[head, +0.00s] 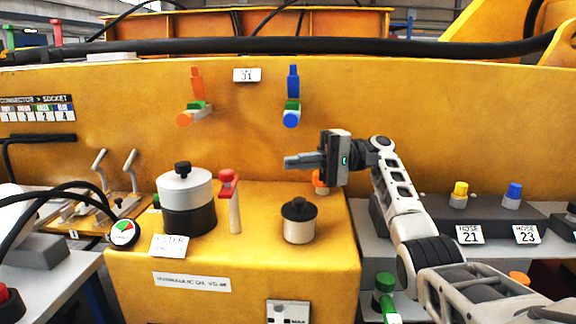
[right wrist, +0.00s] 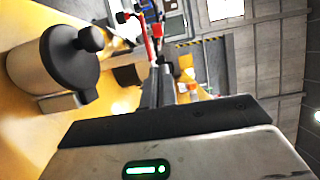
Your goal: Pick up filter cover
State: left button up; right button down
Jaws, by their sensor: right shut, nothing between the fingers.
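A canister with a silver top and black knob, apparently the filter cover (head: 184,187), sits on a black base (head: 189,218) on the yellow block. A partly readable "FILTER" label (head: 169,245) stands in front of it. My right gripper (head: 287,161) is shut and empty, pointing left above the block, right of the canister and apart from it. Its closed fingers show in the right wrist view (right wrist: 156,88). My left gripper is in neither view.
A red-handled lever (head: 229,200) stands right beside the canister. A smaller pot with a black lid (head: 299,222) stands below my right gripper and shows large in the right wrist view (right wrist: 58,65). A gauge (head: 123,233) with hoses is at the left. Orange (head: 190,118) and blue (head: 291,118) valves stick out behind.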

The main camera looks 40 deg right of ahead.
aim_at(186, 187)
jog(key=k, duration=1)
